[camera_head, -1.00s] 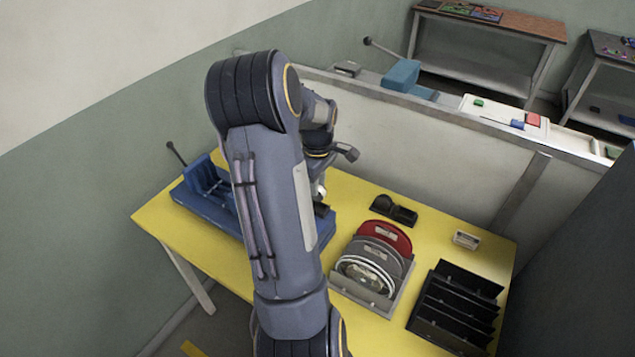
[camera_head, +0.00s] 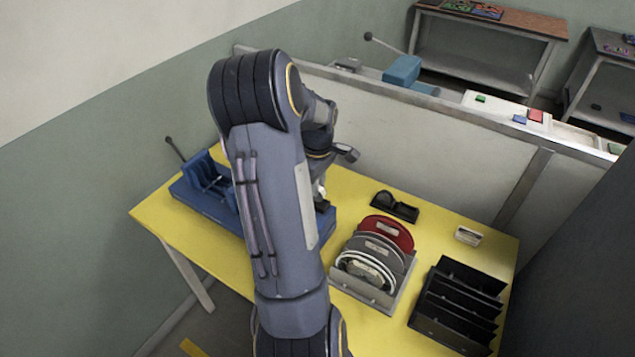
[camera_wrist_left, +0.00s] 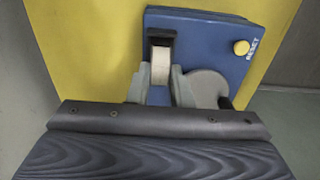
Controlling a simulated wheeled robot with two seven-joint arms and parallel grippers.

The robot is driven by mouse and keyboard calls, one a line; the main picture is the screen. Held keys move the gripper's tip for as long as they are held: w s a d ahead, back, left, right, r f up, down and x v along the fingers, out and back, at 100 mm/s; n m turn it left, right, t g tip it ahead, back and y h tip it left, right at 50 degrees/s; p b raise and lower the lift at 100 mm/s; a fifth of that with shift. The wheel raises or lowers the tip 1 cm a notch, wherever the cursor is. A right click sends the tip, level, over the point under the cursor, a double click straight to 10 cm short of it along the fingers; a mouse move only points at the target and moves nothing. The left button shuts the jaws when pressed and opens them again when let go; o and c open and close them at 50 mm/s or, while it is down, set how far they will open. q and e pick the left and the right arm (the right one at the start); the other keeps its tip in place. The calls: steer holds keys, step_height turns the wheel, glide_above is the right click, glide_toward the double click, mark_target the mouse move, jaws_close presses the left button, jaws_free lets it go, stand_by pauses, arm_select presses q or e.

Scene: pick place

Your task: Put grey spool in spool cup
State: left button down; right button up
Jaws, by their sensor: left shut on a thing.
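A blue machine (camera_head: 203,203) stands at the left of the yellow table, partly hidden by my left arm. In the left wrist view its blue plate (camera_wrist_left: 205,35) carries a yellow RESET button and a black holder (camera_wrist_left: 162,33), which looks like the spool cup. My left gripper (camera_wrist_left: 158,88) is shut on a pale grey piece (camera_wrist_left: 160,66), which looks like the grey spool, at the holder. I cannot tell whether the spool rests inside it. In the head view my left gripper (camera_head: 318,190) is mostly hidden behind the arm. My right gripper is not in view.
A grey disc (camera_wrist_left: 206,86) sits on the machine, right of the fingers. A grey rack (camera_head: 362,290) holds red, grey and white discs. A black slotted rack (camera_head: 458,305), a black tray (camera_head: 395,207) and a small white box (camera_head: 468,235) also stand on the table (camera_head: 430,240).

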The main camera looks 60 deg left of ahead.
arm_select(q)
steer(key=shift+f+b, duration=0.3)
steer(key=shift+f, duration=0.15)
steer(key=shift+f+b, duration=0.4)
steer(key=shift+f, duration=0.1)
stand_by(0.3)
steer(key=c, duration=0.9)
jaws_free()
steer(key=shift+r, duration=0.1)
steer(key=shift+r+p, duration=2.95)
steer(key=shift+r, duration=1)
